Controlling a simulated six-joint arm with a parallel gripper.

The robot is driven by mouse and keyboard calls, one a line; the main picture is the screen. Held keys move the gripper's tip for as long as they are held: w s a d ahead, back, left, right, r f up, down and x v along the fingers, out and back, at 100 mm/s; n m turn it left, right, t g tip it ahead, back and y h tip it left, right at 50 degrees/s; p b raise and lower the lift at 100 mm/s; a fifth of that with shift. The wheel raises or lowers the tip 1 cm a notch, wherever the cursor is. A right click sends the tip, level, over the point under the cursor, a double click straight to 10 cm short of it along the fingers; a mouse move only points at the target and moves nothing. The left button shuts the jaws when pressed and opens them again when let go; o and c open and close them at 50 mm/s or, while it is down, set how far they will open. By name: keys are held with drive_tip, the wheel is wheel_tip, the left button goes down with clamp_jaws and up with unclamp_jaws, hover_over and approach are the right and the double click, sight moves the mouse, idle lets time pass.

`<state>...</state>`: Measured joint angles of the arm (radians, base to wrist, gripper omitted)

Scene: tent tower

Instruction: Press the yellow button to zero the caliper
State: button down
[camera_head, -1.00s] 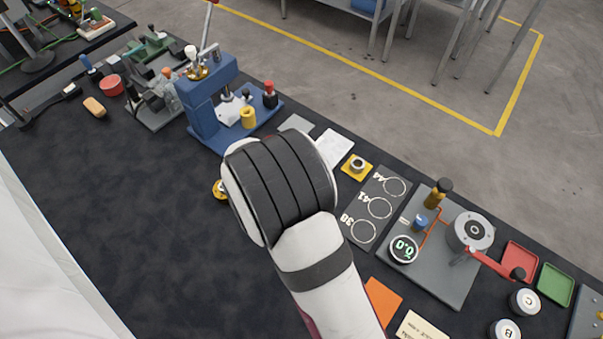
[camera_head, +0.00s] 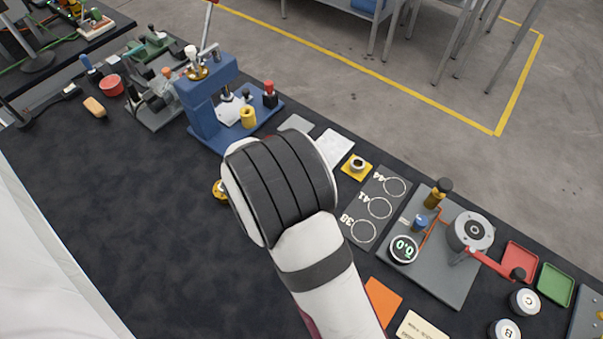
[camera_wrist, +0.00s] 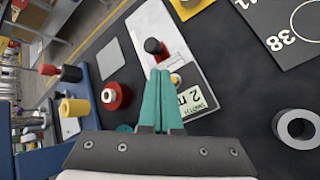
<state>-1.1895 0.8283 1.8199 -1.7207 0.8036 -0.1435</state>
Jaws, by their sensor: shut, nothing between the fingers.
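My gripper (camera_wrist: 161,75), with two teal fingers side by side, is shut and empty in the wrist view. Its tips are over a pale device with a digital display (camera_wrist: 192,99), which looks like the caliper. The fingers cover part of this device and its readout, so I cannot read it fully. In the head view my white and black arm covers this spot, and neither fingertips nor caliper show there. Whether the tips touch the device I cannot tell.
A grey ring (camera_wrist: 295,128) lies to the right. The blue press (camera_head: 205,110) stands behind left. The mat's left side is mostly clear.

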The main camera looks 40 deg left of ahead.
drive_tip(key=shift+f, duration=0.1)
idle(0.3)
drive_tip(key=shift+f, duration=0.35)
drive_tip(key=shift+f, duration=0.35)
idle(0.5)
idle(0.3)
drive_tip(key=shift+r, duration=0.8)
drive_tip(key=shift+r, duration=0.1)
drive_tip(key=shift+r, duration=2.4)
